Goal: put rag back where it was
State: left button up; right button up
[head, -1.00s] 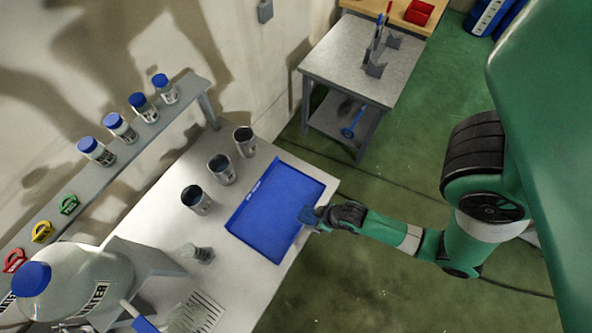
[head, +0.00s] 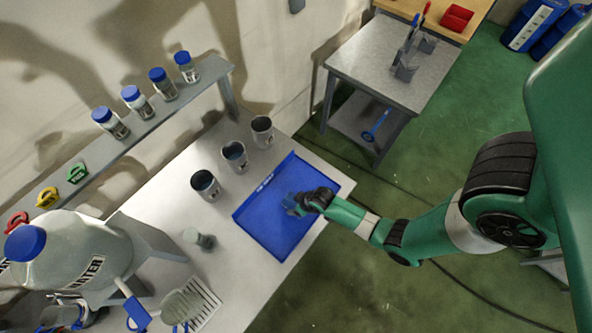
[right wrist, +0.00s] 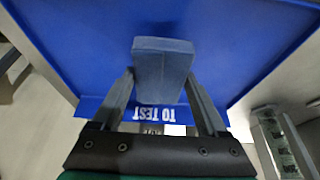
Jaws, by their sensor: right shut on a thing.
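The rag (right wrist: 162,68) is a small grey-blue folded block. My right gripper (right wrist: 161,80) is shut on it, with one finger on each side. In the head view the right gripper (head: 293,205) comes in from the right over the blue tray (head: 262,232), and the rag shows small and dark blue at its tips. The tray is marked "TO TEST" on its edge and looks otherwise empty. I cannot tell whether the rag touches the tray floor. My left gripper is not in view.
Several metal beakers (head: 234,157) stand left of the tray, with a small glass jar (head: 199,239) nearby. A large water container (head: 75,255) is at lower left. Blue-capped bottles (head: 164,84) line a raised shelf. A grey side table (head: 385,72) stands behind.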

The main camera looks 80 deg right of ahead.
jog(key=shift+w+d+f+b, duration=0.15)
jog(key=shift+f+b, duration=0.2)
jog(key=shift+f, duration=0.55)
jog(key=shift+w+f+b, duration=0.1)
jog(key=shift+f+b, duration=0.25)
jog(key=shift+f, duration=0.55)
jog(key=shift+f, duration=0.15)
jog(key=o, duration=1.3)
jog(key=shift+o, duration=0.2)
